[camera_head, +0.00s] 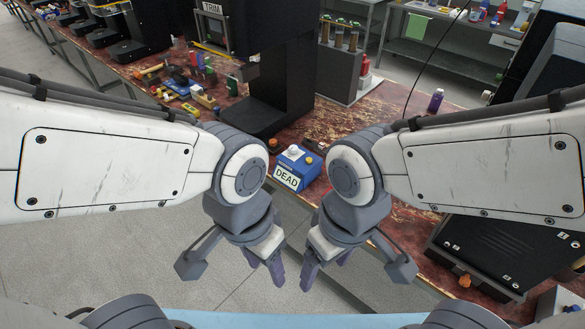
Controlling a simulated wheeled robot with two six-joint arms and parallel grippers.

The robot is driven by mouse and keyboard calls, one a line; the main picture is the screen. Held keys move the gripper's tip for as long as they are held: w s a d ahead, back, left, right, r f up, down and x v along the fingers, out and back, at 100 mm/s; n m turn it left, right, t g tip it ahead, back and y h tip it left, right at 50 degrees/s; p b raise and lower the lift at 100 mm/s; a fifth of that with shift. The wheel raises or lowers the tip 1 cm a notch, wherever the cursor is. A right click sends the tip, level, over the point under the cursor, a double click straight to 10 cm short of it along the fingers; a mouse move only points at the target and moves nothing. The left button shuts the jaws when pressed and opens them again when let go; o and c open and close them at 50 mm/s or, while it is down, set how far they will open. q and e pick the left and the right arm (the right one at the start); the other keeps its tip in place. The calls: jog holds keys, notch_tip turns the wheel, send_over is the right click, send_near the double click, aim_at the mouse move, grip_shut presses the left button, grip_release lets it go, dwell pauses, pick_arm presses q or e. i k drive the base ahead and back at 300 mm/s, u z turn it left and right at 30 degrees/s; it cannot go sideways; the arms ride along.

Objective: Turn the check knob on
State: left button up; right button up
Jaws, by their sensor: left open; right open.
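A small blue box (310,172) with a white sign reading "DEAD" (286,178) stands on the worn red bench between my forearms. A white knob-like part (293,152) and a small yellow part are on its top. I cannot tell for sure whether this white part is the check knob. An orange knob (465,281) shows on the black machine at the lower right. My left gripper (264,266) is open and empty, below and in front of the box. My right gripper (325,266) is open and empty beside it. Both hang in front of the bench edge, touching nothing visible.
A black seamer machine (283,80) stands behind the box, with a "TRIM" sign (212,8) beside it. Tools and small parts (190,85) clutter the bench at left. The black machine (480,250) fills the right. The grey floor (130,270) is clear.

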aim_at(294, 149)
jog(key=u, duration=0.6)
jog(key=i, duration=0.8)
jog(key=z, duration=0.2)
